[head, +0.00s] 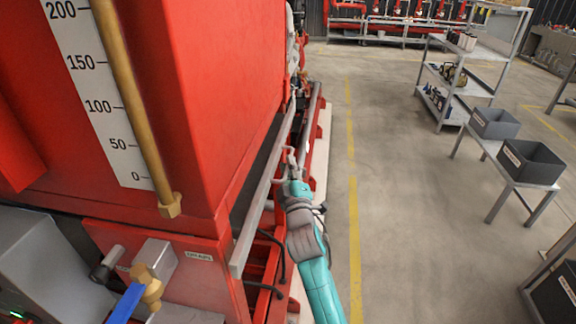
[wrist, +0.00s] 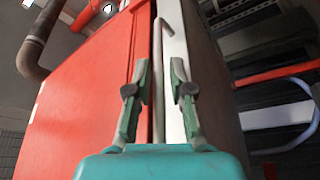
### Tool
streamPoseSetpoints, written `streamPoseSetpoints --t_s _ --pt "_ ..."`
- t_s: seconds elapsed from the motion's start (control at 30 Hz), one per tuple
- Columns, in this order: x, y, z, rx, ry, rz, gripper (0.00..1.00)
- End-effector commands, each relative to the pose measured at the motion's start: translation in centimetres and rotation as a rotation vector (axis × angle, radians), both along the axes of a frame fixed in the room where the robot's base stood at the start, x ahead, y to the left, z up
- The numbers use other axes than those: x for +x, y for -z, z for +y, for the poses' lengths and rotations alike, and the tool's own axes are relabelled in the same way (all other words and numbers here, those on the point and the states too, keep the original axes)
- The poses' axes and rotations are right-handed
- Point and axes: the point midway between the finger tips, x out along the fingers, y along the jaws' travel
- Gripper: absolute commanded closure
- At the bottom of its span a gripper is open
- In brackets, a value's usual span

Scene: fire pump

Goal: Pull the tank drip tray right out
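The tank drip tray shows in the head view as a long grey metal front (head: 262,195) low along the side of the red tank (head: 205,90). A dark gap lies between this front and the tank. A thin bent handle (head: 281,160) sits on the front's outer side. My gripper (head: 291,163) is at the handle; its fingertips are small in this view. In the wrist view my gripper (wrist: 158,90) has its fingers apart, one on each side of the pale handle rod (wrist: 158,60). Gaps show between rod and fingers. A pale panel (wrist: 174,50) stands just right of the rod.
A gauge scale (head: 100,100) with a brass tube (head: 135,95) is on the tank. A brass valve with a blue lever (head: 128,302) is at lower left. Clear floor (head: 400,200) lies to the right, before a bench with grey bins (head: 530,160) and a shelf trolley (head: 450,85).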

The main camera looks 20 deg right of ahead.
Motion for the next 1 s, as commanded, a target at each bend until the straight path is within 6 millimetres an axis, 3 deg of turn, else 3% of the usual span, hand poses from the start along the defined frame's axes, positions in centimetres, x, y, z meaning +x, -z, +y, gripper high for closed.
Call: streamPoseSetpoints --t_s 0.4,0.5,1.0 --pt "0.75 -0.15 -0.16 0.000 0.000 0.000 0.78" --pt "0.74 -0.15 -0.15 0.000 0.000 0.000 1.00" --pt "0.71 -0.11 -0.17 0.000 0.001 0.000 1.00"
